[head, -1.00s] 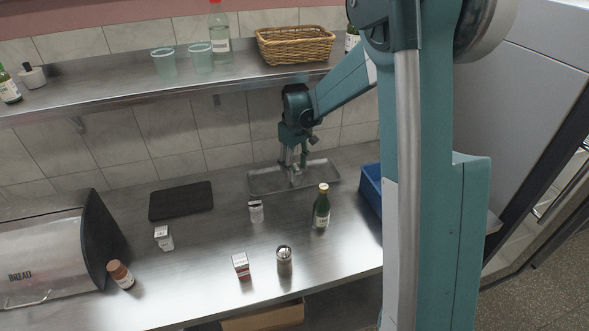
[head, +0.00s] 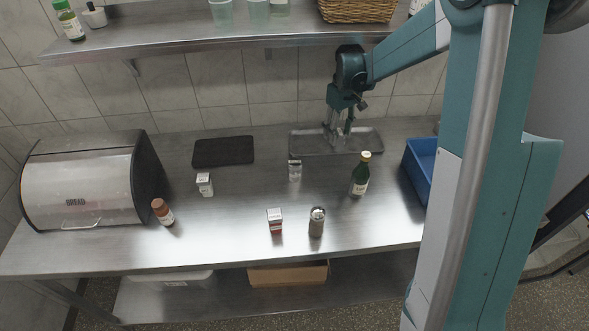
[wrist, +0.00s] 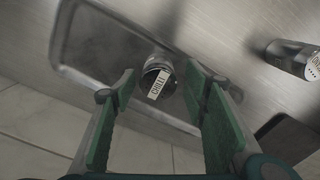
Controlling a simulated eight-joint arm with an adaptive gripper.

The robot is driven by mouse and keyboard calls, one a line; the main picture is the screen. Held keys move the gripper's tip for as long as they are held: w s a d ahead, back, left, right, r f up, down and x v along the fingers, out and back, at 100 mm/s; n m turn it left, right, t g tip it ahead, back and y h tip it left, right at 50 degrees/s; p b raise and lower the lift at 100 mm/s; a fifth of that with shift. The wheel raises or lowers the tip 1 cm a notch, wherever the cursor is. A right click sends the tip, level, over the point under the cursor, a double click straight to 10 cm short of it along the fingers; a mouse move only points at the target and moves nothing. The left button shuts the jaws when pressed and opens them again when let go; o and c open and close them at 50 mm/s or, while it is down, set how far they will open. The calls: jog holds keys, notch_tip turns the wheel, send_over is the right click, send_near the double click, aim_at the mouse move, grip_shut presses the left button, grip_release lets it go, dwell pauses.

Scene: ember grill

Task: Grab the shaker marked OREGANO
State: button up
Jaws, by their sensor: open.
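In the wrist view a small clear shaker with a dark top and a label reading CHILI (wrist: 158,82) stands on the metal tray between my open fingers, apart from them. Another shaker (wrist: 291,58) is at the right edge of the wrist view; its label is partly cut off and seems to start with O. It appears to be the small shaker (head: 295,171) in front of the tray in the head view. My gripper (head: 338,135) is open over the tray, pointing down; it also shows in the wrist view (wrist: 160,105). The CHILI shaker is hard to make out in the head view.
The grey tray (head: 372,140) lies by the wall. A shelf (head: 200,45) hangs above.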

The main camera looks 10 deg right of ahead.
jog(key=shift+o, duration=0.5)
jog(key=shift+s, duration=0.1)
jog(key=s, duration=0.1)
jog(key=s+p, duration=0.1)
jog(key=s+d, duration=0.1)
jog(key=shift+s+r+n+t+h+p, duration=0.3)
jog(key=shift+n+t, duration=0.1)
jog(key=s+a+r+p, duration=0.1)
jog(key=s+r+p, duration=0.1)
jog(key=s, duration=0.1)
jog(key=m+t+y+p, duration=0.2)
jog(key=t, duration=0.1)
send_near(297, 164)
jog(key=x, duration=0.6)
jog(key=shift+s+f, duration=0.1)
jog(key=shift+b, duration=0.3)
jog(key=shift+x, duration=1.3)
jog(key=shift+a+f, duration=0.1)
jog(key=shift+b+x, duration=0.35)
jog(key=shift+x, duration=2.15)
